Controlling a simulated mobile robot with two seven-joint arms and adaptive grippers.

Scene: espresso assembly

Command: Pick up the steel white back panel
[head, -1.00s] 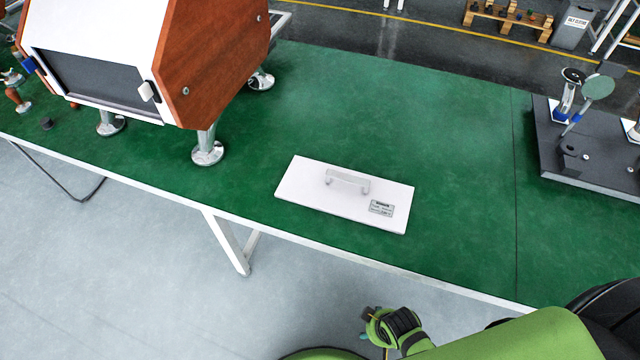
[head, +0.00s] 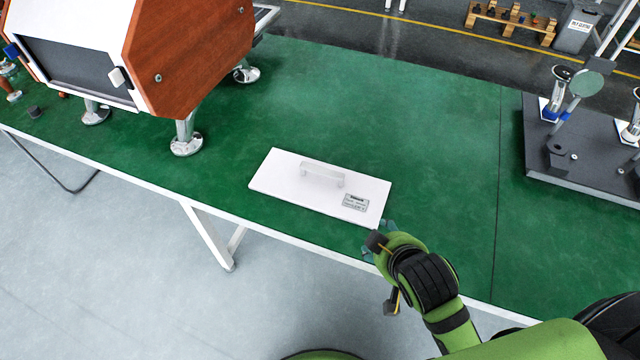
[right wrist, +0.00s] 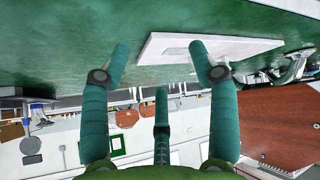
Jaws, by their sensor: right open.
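The white back panel (head: 285,188) lies flat on the green table. It has a raised handle (head: 322,174) near its far long side and a grey label (head: 355,203) at its right end. My right gripper (head: 378,240) is at the table's front edge, just in front of the panel's near right corner. In the right wrist view my right gripper (right wrist: 160,65) shows its teal fingers spread apart with nothing between them. The panel (right wrist: 230,50) is beyond the fingers there, partly behind one of them. My left gripper is not in view.
The espresso machine body (head: 120,50) with wooden sides stands on metal legs at the left of the green table (head: 420,130). A dark fixture plate (head: 600,170) with metal parts is at the right.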

